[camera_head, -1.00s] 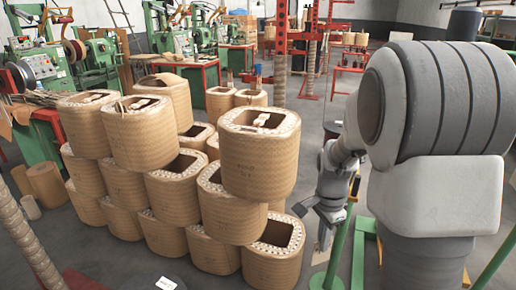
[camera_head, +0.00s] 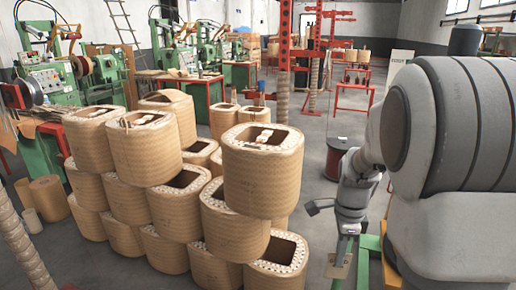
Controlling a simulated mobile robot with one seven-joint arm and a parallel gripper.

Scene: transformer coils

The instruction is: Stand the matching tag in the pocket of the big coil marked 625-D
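Big tan coils stand stacked in the middle. The top right coil (camera_head: 262,175) has a pale scalloped rim and small light pieces on top. Faint dark marking shows on its front, too small to read surely. My gripper (camera_head: 318,207) is right of this coil, apart from it, at the end of my bent arm. Its fingers are too small to tell open from shut, and I see nothing clearly in them. A small tan plate (camera_head: 340,266) shows below my arm by a green stand; I cannot tell whether it is a tag. The matching tag is not identifiable.
Other coils (camera_head: 90,140) fill the left of the stack. A dark red drum (camera_head: 345,155) stands behind my arm. A green stand (camera_head: 368,245) is below it. A white sign (camera_head: 398,70) is at the back right. Open grey floor lies behind the stack.

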